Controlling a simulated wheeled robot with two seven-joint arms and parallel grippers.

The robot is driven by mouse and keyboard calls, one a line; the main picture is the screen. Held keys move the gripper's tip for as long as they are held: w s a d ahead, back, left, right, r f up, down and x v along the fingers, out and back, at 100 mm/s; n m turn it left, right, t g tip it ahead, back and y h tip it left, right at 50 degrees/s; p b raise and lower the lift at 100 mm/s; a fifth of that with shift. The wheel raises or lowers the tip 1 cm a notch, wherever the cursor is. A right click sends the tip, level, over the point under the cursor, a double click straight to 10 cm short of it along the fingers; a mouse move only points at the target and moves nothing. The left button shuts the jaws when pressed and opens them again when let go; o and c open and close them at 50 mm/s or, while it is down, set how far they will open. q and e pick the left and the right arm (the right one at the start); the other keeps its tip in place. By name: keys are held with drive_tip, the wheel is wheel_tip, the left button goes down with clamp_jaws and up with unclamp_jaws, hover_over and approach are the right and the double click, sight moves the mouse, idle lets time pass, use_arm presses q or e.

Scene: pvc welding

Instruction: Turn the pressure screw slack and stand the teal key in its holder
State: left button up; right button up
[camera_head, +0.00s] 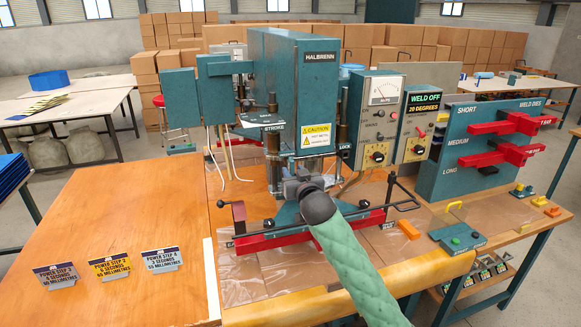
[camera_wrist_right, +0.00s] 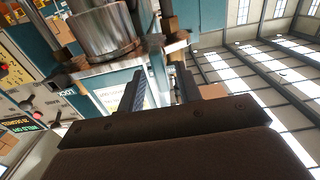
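The teal welding press marked HALBRENN (camera_head: 292,85) stands in the middle of the table in the head view. My right gripper (camera_head: 296,187) is in front of its lower part, at the end of my green-sleeved arm. In the right wrist view, the two fingers of my right gripper (camera_wrist_right: 161,75) stand apart with nothing visible between them. A steel cylinder (camera_wrist_right: 102,32) of the press is beyond the fingertips, and I cannot tell whether they touch anything. I cannot pick out the pressure screw, the teal key or its holder. My left gripper is out of view.
Dial boxes (camera_head: 377,115) and a teal rack with red weld dies (camera_head: 490,145) stand to the right. Three small sign cards (camera_head: 110,267) stand on the left tabletop, which is otherwise clear. A small button box (camera_head: 459,238) sits front right.

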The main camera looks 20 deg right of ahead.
clamp_jaws()
drive_tip(key=shift+n+p, duration=1.35)
drive_tip(key=shift+n, duration=0.85)
drive_tip(key=shift+n+p, duration=0.4)
drive_tip(key=shift+n, duration=0.4)
